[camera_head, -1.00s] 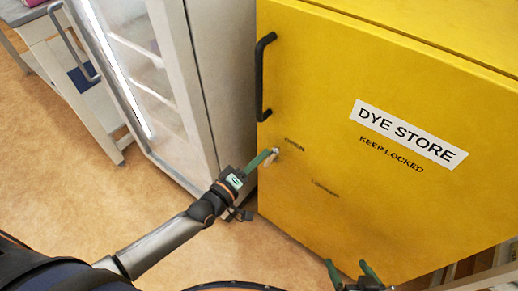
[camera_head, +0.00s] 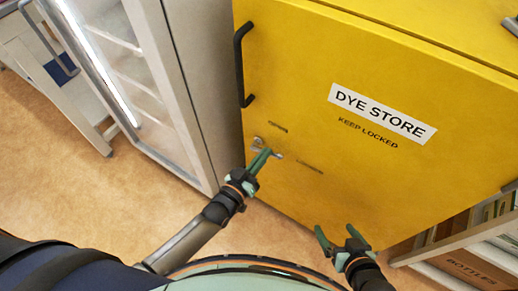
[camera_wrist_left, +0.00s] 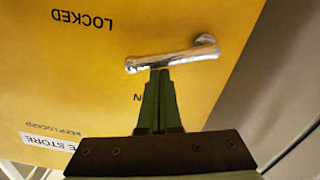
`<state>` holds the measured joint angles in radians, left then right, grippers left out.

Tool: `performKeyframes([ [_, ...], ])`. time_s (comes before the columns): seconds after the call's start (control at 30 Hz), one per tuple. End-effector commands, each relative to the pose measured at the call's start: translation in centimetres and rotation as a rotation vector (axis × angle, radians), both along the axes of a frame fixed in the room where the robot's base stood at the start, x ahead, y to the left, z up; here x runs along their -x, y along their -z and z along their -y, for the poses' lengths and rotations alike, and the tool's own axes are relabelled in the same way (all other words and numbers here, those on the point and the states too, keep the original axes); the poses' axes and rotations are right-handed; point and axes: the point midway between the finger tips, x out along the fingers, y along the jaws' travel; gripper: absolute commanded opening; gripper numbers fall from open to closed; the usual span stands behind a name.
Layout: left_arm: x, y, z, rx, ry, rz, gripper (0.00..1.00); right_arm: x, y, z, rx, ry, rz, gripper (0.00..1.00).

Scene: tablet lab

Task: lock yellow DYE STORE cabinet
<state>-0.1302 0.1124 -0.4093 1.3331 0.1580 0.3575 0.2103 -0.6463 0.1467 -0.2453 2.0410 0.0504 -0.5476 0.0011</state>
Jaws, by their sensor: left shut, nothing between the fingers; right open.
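The yellow cabinet (camera_head: 300,60) has a white DYE STORE label (camera_head: 382,113) with KEEP LOCKED under it. Its door is shut. A small metal lever (camera_wrist_left: 172,60) sits on the door by the OPEN and LOCKED marks (camera_head: 309,168). In the left wrist view its free end lies between the two marks. It is partly hidden in the head view (camera_head: 277,156). My left gripper (camera_head: 265,153) is shut and empty, its tips (camera_wrist_left: 158,74) at the lever's edge on the OPEN side, seemingly touching it. My right gripper (camera_head: 336,238) is open before the door's lower edge, clear of the lever.
A black handle (camera_head: 241,65) stands out from the door above the lever. A glass-fronted white cabinet (camera_head: 165,80) is close on the left. A shelf (camera_head: 450,243) is at the lower right. Bare floor (camera_head: 110,200) lies at left.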

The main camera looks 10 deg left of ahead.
Motion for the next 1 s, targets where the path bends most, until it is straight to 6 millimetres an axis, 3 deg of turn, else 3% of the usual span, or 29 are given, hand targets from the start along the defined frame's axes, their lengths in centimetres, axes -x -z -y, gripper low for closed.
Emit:
performKeyframes([
  [0.3, 0.3, 1.6, 0.8, -0.213, 0.0, 0.074, 0.0, 0.0, 0.4, 0.0, 0.0, 0.0, 0.001, 0.94],
  [1.0, 0.4, 2.3, 1.1, -0.208, 0.0, 0.073, 0.0, -0.2, 0.4, 0.1, 0.0, 0.002, 0.006, 0.94],
])
